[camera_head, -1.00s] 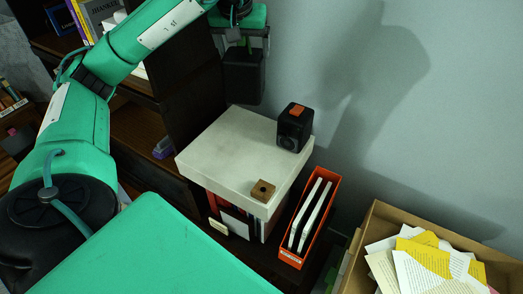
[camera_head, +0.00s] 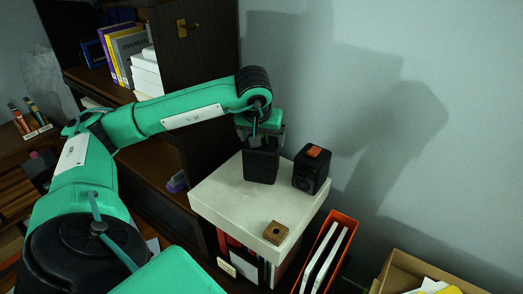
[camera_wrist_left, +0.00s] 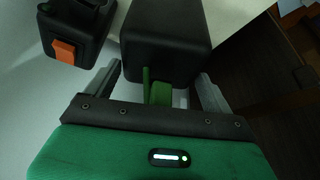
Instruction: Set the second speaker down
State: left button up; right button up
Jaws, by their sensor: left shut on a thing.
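My left gripper (camera_head: 262,135) is shut on a black box-shaped speaker (camera_head: 261,165), holding it from above, upright, at the back of the white-topped stand (camera_head: 228,196). I cannot tell whether its base touches the top. In the left wrist view the same speaker (camera_wrist_left: 166,40) sits between the two fingers (camera_wrist_left: 160,88). The other black speaker (camera_head: 311,170), with an orange patch on top, stands to its right with a small gap; it also shows at the upper left of the left wrist view (camera_wrist_left: 75,30). My right gripper is not in view.
A small wooden block (camera_head: 275,232) with a hole lies at the stand's front corner. An orange file holder (camera_head: 343,222) stands right of the stand, and a cardboard box (camera_head: 398,272) is at the lower right. A dark bookshelf (camera_head: 190,90) rises behind my left arm.

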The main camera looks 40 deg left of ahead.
aim_at(260, 164)
pick_arm(q)
jog(key=shift+f, duration=2.3)
jog(key=o, duration=1.4)
jog(key=shift+o, duration=0.4)
